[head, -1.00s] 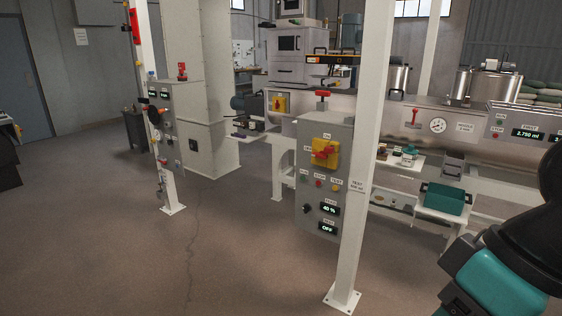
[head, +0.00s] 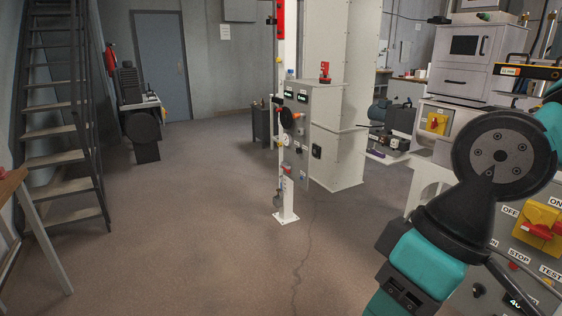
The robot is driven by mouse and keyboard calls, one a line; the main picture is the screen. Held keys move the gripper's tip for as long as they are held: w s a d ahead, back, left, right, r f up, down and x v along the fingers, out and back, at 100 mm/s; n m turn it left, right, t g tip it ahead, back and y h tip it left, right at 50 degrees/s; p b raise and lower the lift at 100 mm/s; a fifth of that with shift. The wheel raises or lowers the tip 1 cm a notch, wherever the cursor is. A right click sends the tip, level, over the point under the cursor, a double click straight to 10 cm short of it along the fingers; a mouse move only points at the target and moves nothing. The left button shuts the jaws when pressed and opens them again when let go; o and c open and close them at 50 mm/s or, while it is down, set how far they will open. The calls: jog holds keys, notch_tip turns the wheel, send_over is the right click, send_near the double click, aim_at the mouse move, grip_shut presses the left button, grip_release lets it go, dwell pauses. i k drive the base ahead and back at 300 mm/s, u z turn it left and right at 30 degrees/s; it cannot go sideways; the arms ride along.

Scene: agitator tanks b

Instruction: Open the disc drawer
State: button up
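No drawer in view can be read as the disc drawer. A pale boxy unit (head: 475,48) at the upper right has a dark window and a lower front with a dark handle (head: 454,83); that front looks closed. I cannot tell whether it is the disc drawer. My teal and black arm crosses the right side of the head view and covers part of the equipment there. My gripper is not in view.
A grey control box (head: 300,110) is on a white post (head: 287,190) near the middle. A yellow-and-red switch (head: 540,225) is on a panel at the right edge. Metal stairs (head: 55,120) and a wooden table (head: 12,185) stand left. The floor (head: 190,210) between is clear.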

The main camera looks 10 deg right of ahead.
aim_at(469, 83)
jog(key=u, duration=0.15)
jog(key=i, duration=2.2)
jog(key=z, duration=0.45)
jog(key=i, duration=1.4)
jog(key=z, duration=1.35)
jog(key=i, duration=1.05)
jog(key=z, duration=0.6)
